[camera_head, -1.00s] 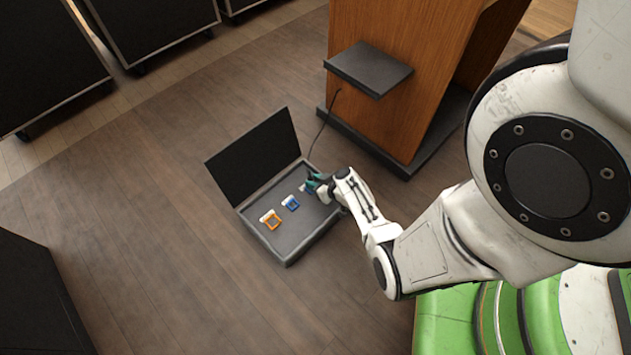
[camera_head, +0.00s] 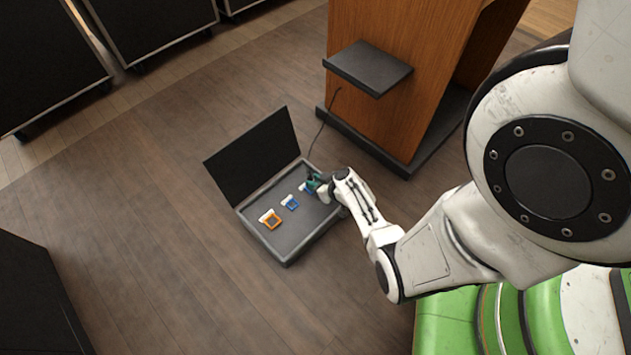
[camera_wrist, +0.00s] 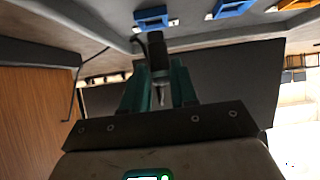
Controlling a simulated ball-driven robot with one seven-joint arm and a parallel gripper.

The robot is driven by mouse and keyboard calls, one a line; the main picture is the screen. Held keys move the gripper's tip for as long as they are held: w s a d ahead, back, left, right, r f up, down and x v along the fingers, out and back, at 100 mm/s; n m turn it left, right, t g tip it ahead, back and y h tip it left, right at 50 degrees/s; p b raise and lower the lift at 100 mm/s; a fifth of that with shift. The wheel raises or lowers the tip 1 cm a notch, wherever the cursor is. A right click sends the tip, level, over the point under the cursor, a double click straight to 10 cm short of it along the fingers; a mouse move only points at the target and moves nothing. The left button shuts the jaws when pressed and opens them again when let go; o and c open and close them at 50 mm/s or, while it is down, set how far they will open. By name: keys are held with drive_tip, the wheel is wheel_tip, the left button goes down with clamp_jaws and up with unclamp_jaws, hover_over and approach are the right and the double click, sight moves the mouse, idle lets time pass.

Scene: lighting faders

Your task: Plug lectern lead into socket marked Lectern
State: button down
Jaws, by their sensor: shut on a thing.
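My gripper (camera_head: 316,182) is over the far right end of an open, shallow floor box. In the wrist view my gripper's green fingers (camera_wrist: 157,85) are shut on a dark plug (camera_wrist: 157,55), the end of the lectern lead. The plug's tip is close to a blue square socket (camera_wrist: 152,17); I cannot tell whether they touch. The same blue socket (camera_head: 306,188) is partly hidden by my gripper in the head view. A second blue socket (camera_head: 291,203) and an orange socket (camera_head: 271,220) sit in a row with it. White tags lie beside the sockets, unreadable here.
The box's raised dark lid (camera_head: 252,158) stands behind the sockets. A wooden lectern (camera_head: 390,115) with a dark shelf (camera_head: 368,67) and base stands beyond; the black lead (camera_head: 325,125) hangs from it to the box. Black cases stand at upper left.

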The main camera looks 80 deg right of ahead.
drive_tip(key=shift+f+b, duration=1.25)
drive_tip(key=shift+b, duration=0.6)
idle(1.8)
drive_tip(key=c, duration=0.8)
unclamp_jaws()
drive_tip(key=shift+r, duration=0.1)
drive_tip(key=p+v, duration=0.4)
drive_tip(key=v, duration=0.6)
drive_tip(key=shift+s+r, duration=0.2)
drive_tip(key=shift+s, duration=0.1)
drive_tip(key=shift+a, duration=0.15)
